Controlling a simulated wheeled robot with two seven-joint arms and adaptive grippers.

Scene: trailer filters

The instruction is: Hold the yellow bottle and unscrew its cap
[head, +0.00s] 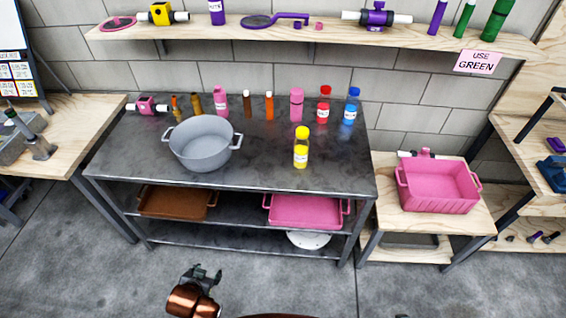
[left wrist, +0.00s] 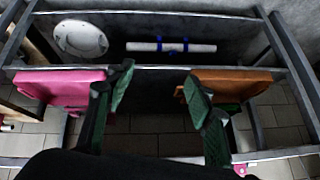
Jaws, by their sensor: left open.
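The yellow bottle (head: 301,154) stands upright near the front edge of the dark table, right of the grey pot. Its yellow cap (head: 302,132) is on top. My left gripper (head: 207,274) is in front of the table, low and well apart from the bottle. In the left wrist view the two dark green fingers of the left gripper (left wrist: 160,95) are spread wide with nothing between them. The bottle does not show in that view. My right gripper is not in view.
A grey pot (head: 201,146) stands left of the bottle. Several bottles, including a red one (head: 323,108) and a blue one (head: 350,110), stand behind it. A brown tray (head: 172,203) and a pink tray (head: 304,213) sit on the shelf below. The tabletop around the yellow bottle is clear.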

